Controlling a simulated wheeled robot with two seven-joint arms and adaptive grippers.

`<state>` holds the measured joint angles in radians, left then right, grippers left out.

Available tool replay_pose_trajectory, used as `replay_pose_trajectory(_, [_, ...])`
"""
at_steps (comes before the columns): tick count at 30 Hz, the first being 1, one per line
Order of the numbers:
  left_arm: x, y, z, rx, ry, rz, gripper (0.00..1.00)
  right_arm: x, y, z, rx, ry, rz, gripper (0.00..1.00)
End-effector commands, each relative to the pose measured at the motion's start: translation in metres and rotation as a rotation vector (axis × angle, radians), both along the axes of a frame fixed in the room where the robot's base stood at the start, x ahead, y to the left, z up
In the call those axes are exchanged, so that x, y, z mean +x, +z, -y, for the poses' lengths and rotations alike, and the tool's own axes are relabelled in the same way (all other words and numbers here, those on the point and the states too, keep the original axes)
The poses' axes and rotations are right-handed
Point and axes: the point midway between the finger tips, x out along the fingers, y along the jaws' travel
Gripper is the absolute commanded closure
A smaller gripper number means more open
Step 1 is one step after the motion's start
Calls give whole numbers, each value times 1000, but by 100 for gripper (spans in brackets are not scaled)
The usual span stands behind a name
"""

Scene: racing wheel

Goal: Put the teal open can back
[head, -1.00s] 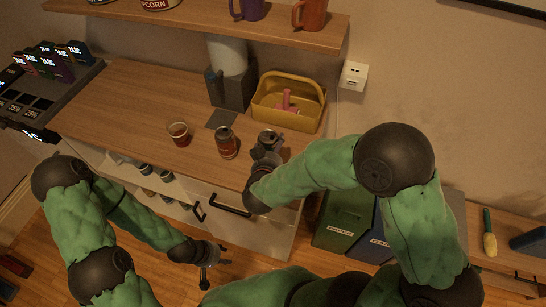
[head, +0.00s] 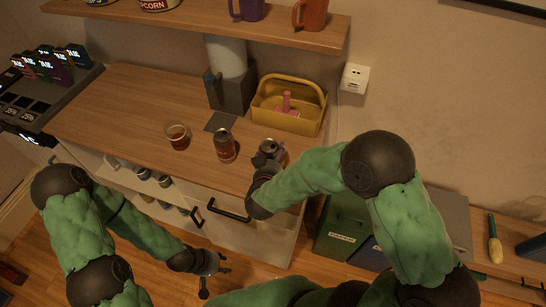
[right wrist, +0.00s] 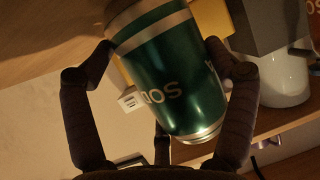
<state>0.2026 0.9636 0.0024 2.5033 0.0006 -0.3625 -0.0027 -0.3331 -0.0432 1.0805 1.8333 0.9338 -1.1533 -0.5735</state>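The teal can (right wrist: 168,75) fills the middle of the right wrist view, with silver rims and pale lettering. In the head view only its greyish top (head: 268,147) shows, near the counter's front edge; my gripper covers much of the rest. My right gripper (head: 266,160) has its fingers against both sides of the can, as the right wrist view (right wrist: 158,60) shows. I cannot tell whether the can touches the counter. My left gripper (head: 216,278) is empty, with fingers spread, low in front of the cabinet.
A yellow caddy (head: 288,105) and a grey holder (head: 231,90) stand behind. A shelf with mugs (head: 310,14) hangs above.

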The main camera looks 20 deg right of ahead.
Motion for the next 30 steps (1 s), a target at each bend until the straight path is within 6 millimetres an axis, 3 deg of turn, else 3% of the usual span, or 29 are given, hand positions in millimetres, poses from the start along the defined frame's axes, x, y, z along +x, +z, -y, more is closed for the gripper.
replay_pose_trajectory(16, [0, 4, 0, 0, 0, 0, 60, -3, 6, -2, 0, 2, -1, 0])
replay_pose_trajectory(30, [0, 31, 0, 0, 0, 0, 60, -74, 41, -35, -1, 6, 0, 0])
